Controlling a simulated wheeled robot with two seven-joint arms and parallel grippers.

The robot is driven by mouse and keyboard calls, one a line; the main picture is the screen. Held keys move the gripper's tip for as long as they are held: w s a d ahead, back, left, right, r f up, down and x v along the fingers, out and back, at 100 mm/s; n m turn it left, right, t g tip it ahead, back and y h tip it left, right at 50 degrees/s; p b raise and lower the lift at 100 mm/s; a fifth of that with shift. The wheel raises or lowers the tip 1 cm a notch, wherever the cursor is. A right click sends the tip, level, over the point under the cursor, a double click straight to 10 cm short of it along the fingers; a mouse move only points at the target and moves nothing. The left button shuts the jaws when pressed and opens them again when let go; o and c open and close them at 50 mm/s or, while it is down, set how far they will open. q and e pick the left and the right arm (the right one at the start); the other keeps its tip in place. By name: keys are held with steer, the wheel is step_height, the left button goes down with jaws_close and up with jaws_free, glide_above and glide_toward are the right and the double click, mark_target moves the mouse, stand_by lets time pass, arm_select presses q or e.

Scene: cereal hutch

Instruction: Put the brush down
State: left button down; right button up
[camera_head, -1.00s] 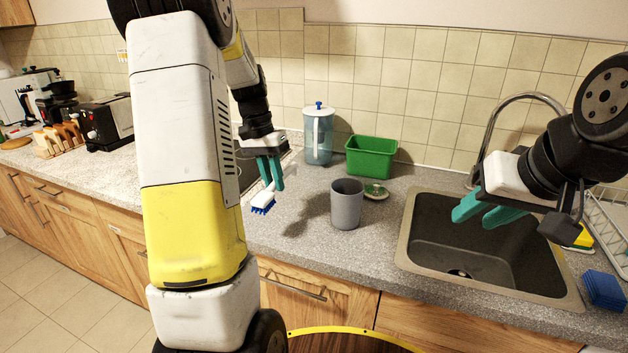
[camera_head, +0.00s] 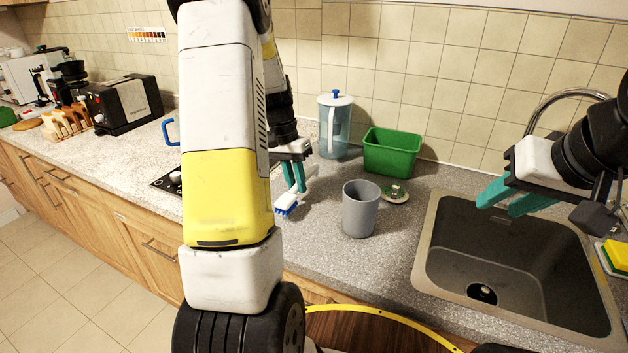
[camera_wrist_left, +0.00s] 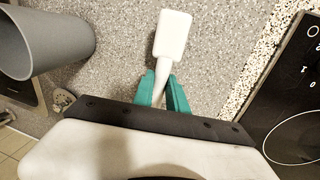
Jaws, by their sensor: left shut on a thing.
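The brush is white with blue bristles; its head (camera_head: 286,207) is low over the grey counter, left of the grey cup (camera_head: 360,212). My left gripper (camera_head: 296,186) is shut on the brush's handle. In the left wrist view the white back of the brush head (camera_wrist_left: 172,36) points away from my left gripper (camera_wrist_left: 163,92), with the handle between the teal fingers. I cannot tell whether the bristles touch the counter. My right gripper (camera_head: 499,203) is open and empty above the sink (camera_head: 510,255).
A dark hob (camera_head: 168,184) is to the left. Some counter between brush and cup is bare.

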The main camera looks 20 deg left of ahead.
arm_select(q)
steer(key=shift+f, duration=1.35)
steer(key=shift+f, duration=0.15)
steer(key=c, duration=1.3)
jaws_free()
steer(key=shift+c, duration=0.2)
step_height(320, 180, up, 12)
steer(key=a, duration=0.2)
steer(key=s+d+r+t, duration=0.3)
steer(key=s+d+r, duration=0.4)
steer(key=s+r, duration=0.15)
steer(key=s+d+t, duration=0.1)
steer(key=s+d, duration=0.3)
steer(key=s, duration=0.2)
steer(key=s+d+r+n+t, duration=0.1)
steer(key=s+d+t, duration=0.1)
steer(key=s, duration=0.4)
steer(key=shift+s+d+r+t, duration=0.2)
steer(key=shift+d+r+t, duration=0.1)
steer(key=shift+d, duration=0.55)
